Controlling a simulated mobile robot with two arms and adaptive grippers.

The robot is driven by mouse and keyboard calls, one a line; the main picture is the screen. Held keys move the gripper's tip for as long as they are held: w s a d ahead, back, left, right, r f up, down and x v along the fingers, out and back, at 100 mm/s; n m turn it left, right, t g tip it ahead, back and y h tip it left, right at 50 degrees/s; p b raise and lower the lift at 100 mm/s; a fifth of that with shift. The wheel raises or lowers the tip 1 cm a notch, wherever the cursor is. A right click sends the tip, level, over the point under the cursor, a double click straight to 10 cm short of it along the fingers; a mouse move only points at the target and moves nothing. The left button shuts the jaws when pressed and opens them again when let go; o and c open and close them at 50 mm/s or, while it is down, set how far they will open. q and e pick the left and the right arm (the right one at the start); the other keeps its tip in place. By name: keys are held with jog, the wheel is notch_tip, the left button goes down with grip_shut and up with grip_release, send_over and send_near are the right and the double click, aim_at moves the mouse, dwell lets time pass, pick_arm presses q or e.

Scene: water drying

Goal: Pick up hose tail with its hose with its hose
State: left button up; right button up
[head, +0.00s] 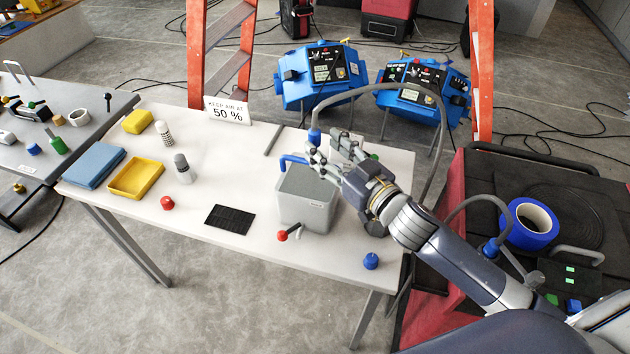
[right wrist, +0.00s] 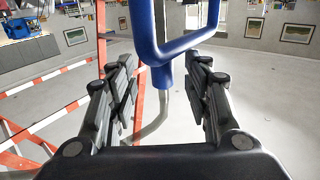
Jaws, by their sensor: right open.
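The hose tail (head: 314,136) is a blue end piece on a grey hose (head: 345,96) that arches up and over to the right in the head view. My right gripper (head: 331,152) is open, above the back of a grey box on the white table, with its fingers close to the hose tail. In the right wrist view a blue bent bar (right wrist: 143,30) crosses the upper middle. Below it a blue piece with grey hose under it (right wrist: 165,105) shows between the open fingers (right wrist: 162,90); I cannot tell whether they touch it. My left gripper is out of view.
The grey box (head: 308,208) has a blue bent pipe (head: 291,160) and a red-handled valve (head: 284,236). A blue cap (head: 371,261) and black mat (head: 230,219) lie nearby. Blue machines (head: 322,75) and an orange ladder (head: 197,50) stand behind the table. A dark cart is at right.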

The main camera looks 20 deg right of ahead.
aim_at(319, 143)
jog(key=p+x, duration=0.1)
jog(key=x, duration=0.2)
jog(key=shift+w+a, duration=0.25)
jog(key=shift+w, duration=0.1)
jog(key=shift+w+a, duration=0.1)
jog(key=shift+w, duration=0.1)
grip_shut()
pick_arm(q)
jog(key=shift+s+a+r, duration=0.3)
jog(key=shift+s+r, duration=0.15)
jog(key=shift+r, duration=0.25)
